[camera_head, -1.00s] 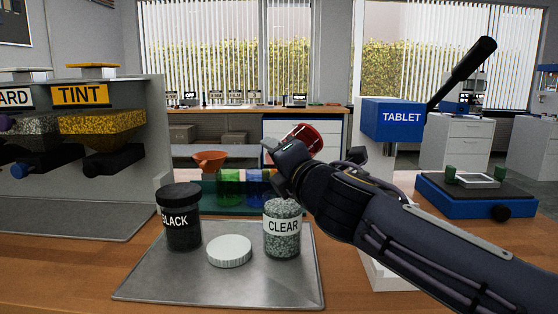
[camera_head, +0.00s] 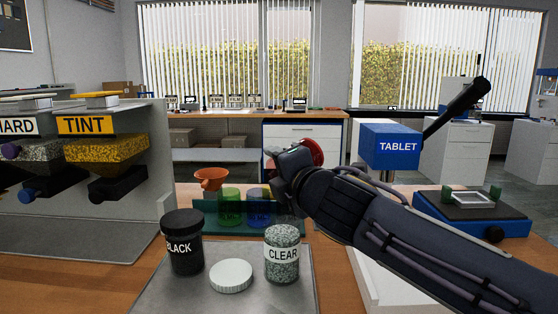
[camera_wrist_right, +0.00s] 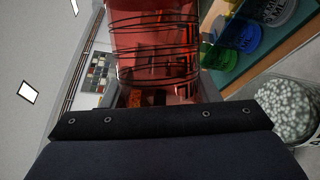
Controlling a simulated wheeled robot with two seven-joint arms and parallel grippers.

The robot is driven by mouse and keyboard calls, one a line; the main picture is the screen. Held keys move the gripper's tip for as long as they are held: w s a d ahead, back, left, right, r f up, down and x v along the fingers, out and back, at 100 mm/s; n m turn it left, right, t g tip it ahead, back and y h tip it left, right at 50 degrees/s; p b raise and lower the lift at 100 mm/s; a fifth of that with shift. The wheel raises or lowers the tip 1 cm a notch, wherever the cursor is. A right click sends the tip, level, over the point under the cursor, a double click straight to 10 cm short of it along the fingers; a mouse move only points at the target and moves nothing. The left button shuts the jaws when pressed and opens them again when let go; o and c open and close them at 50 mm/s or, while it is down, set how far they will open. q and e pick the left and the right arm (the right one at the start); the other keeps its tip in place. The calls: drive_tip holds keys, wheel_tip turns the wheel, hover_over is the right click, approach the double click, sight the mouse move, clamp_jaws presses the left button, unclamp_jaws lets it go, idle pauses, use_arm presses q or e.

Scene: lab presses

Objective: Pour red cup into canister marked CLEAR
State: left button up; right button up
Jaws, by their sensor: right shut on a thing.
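The red cup (camera_head: 311,152) is see-through, with dark lines around it in the right wrist view (camera_wrist_right: 155,45). My right gripper (camera_head: 285,166) is shut on it and holds it in the air, partly hiding it in the head view. I cannot tell its contents. The canister marked CLEAR (camera_head: 283,262) stands upright and uncapped on the metal tray (camera_head: 190,303), filled with pale speckled granules. It also shows at the right of the wrist view (camera_wrist_right: 290,112). The gripper and cup are above and apart from it. My left gripper is out of view.
A capped black canister marked BLACK (camera_head: 182,242) and a white lid (camera_head: 231,275) are on the tray. Behind stand an orange funnel (camera_head: 211,178), a green cup (camera_head: 230,205) and a blue cup (camera_head: 258,205) in a teal rack. The TABLET press (camera_head: 398,146) is at right.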

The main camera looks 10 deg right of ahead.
drive_tip(key=m+g+p, duration=0.1)
drive_tip(key=m+p, duration=0.2)
drive_tip(key=p, duration=0.2)
drive_tip(key=r+m+g+y+p, duration=0.1)
drive_tip(key=m+p, duration=0.2)
drive_tip(key=p, duration=0.3)
drive_tip(key=shift+r+m+g, duration=0.15)
drive_tip(key=shift+m+g, duration=0.25)
drive_tip(key=m+y+p, duration=0.1)
drive_tip(key=m+p, duration=0.1)
drive_tip(key=p, duration=0.7)
drive_tip(key=m+g+y+p, duration=0.1)
drive_tip(key=m+p, duration=0.2)
drive_tip(key=p, duration=0.6)
drive_tip(key=m+g+y+p, duration=0.1)
drive_tip(key=m+p, duration=0.1)
drive_tip(key=p, duration=0.8)
drive_tip(key=shift+d+r+m+y, duration=0.1)
drive_tip(key=shift+r+m+y, duration=0.2)
drive_tip(key=shift+r+y, duration=0.1)
drive_tip(key=shift+m+g+p, duration=0.3)
drive_tip(key=shift+m+p, duration=0.05)
drive_tip(key=shift+m, duration=0.05)
drive_tip(key=shift+f+y+b, duration=0.2)
drive_tip(key=shift+y+b, duration=0.15)
drive_tip(key=shift+y, duration=0.05)
drive_tip(key=shift+m, duration=0.4)
